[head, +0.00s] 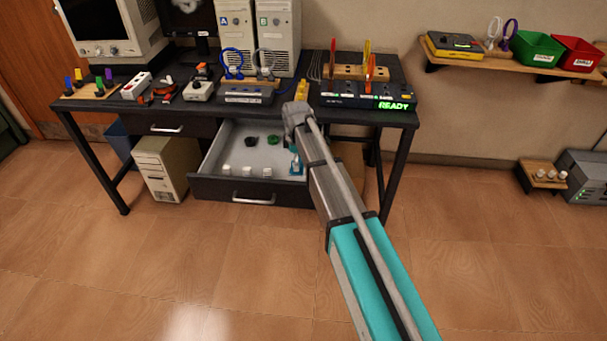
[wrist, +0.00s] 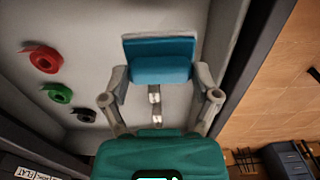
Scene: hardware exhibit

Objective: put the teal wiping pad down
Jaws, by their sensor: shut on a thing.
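The teal wiping pad (wrist: 160,68) is between the two grey fingers of my gripper (wrist: 160,78) in the wrist view, one finger at each side. My gripper is shut on it. The pad is over the pale floor of the open drawer (head: 247,190). In the head view, a small teal patch (head: 296,168) shows at the drawer's right end, beside my arm. My arm hides most of the gripper there. I cannot tell whether the pad touches the drawer floor.
Red (wrist: 41,57), green (wrist: 58,93) and black (wrist: 83,115) rolls lie in the drawer. Several white pieces (head: 248,170) stand along its front. The desk top (head: 345,113) above is crowded with devices. The drawer's middle has bare floor.

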